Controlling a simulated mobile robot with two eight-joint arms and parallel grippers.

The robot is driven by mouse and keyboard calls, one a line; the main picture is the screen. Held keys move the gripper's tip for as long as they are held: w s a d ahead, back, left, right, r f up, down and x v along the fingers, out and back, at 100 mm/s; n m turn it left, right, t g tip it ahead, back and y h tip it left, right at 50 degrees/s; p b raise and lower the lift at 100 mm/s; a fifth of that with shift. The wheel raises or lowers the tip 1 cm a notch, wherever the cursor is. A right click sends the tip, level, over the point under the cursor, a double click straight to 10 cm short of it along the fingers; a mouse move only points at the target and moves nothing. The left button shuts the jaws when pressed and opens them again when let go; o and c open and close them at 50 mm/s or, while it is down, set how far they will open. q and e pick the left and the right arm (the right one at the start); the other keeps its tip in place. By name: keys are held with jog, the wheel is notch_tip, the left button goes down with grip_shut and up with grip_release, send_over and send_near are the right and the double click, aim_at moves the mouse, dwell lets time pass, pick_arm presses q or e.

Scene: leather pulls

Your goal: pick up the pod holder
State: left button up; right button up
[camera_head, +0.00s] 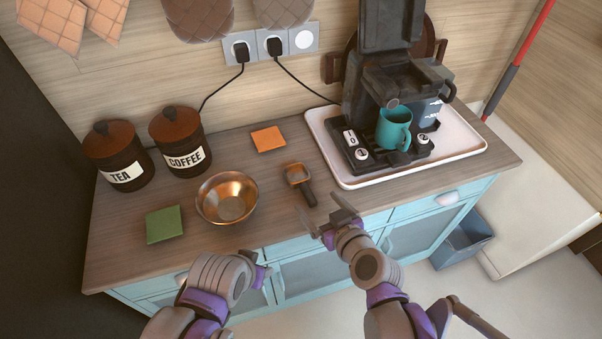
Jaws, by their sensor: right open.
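The pod holder (299,175) lies on the wooden counter, with a copper-coloured square head and a dark handle pointing toward the counter's front edge. My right gripper (326,213) is open and empty, at the counter's front edge just below and right of the handle, apart from it in the picture. My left gripper (259,270) is low in front of the cabinet, mostly hidden behind its own wrist, so its jaws cannot be read.
A copper bowl (227,198) stands left of the pod holder, with an orange cloth (268,139) behind it. A coffee machine (379,83) with a teal mug (393,129) stands on a white tray (463,148). Tea (118,157) and coffee (181,143) canisters and a green cloth (164,224) are left.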

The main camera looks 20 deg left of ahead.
aim_at(302, 182)
jog(key=x, duration=0.5)
jog(key=shift+w+a+b, duration=0.1)
jog(key=shift+w+b, duration=0.1)
jog(key=shift+b, duration=0.2)
jog(key=shift+r+x, duration=0.15)
jog(key=shift+x, duration=1.2)
jog(key=shift+r+x, duration=0.15)
jog(key=shift+x, duration=1.25)
jog(key=shift+r, duration=0.1)
jog(key=c, duration=1.1)
